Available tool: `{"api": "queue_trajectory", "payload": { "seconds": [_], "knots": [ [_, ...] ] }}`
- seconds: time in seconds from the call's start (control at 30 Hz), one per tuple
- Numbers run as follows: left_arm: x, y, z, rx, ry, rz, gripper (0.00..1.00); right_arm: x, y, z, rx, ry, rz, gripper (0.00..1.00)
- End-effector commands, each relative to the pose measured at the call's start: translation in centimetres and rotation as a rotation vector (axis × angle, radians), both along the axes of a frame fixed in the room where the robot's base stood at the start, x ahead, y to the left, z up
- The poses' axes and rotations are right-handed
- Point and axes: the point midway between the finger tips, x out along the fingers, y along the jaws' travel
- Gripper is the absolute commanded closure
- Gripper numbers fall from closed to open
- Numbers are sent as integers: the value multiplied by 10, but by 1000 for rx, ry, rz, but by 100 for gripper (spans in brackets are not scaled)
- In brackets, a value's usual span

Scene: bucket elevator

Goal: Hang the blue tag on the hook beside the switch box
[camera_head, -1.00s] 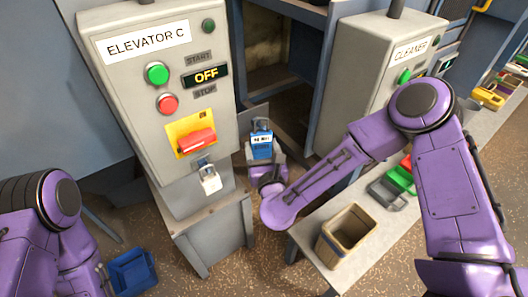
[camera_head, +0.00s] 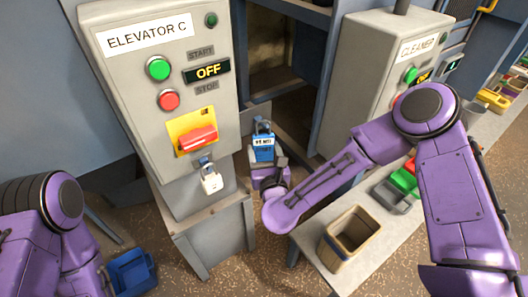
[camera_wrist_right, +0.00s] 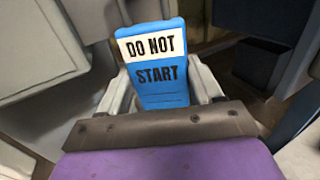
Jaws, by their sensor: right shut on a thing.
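The blue tag (camera_head: 263,148) has a white band and, in the right wrist view, reads "DO NOT START" (camera_wrist_right: 158,90). My right gripper (camera_head: 264,160) is shut on its lower part and holds it upright in the air, right of the switch box (camera_head: 158,80) labelled Elevator C. The tag is apart from the box. A padlock (camera_head: 211,181) hangs under the red switch handle (camera_head: 198,139) on the box front. I cannot make out the hook in these frames. My left arm shows at the lower left, but its gripper is not in view.
A second box (camera_head: 375,75) labelled Cleaner stands at the right. A bench (camera_head: 318,215) carries an open tan bin (camera_head: 350,238), a green and a grey thing. A blue crate (camera_head: 131,273) is on the floor at the lower left. A dark opening lies behind the tag.

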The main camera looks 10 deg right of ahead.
Motion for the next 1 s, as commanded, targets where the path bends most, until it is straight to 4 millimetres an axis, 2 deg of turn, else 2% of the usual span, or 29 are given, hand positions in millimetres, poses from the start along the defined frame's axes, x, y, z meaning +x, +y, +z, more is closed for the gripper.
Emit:
{"api": "queue_trajectory", "payload": {
  "seconds": [0.43,0.47,0.5,0.53,1.0],
  "knots": [
    [0,0,-2,0,0,0,15,0,0,-2,0,0,0,71],
    [0,0,-2,0,0,0,15,0,0,-2,0,0,0,25],
    [0,0,-2,0,0,0,15,0,0,-2,0,0,0,12],
    [0,0,-2,0,0,0,15,0,0,-2,0,0,0,5],
    [0,0,-2,0,0,0,15,0,0,-2,0,0,0,5]
  ]
}}
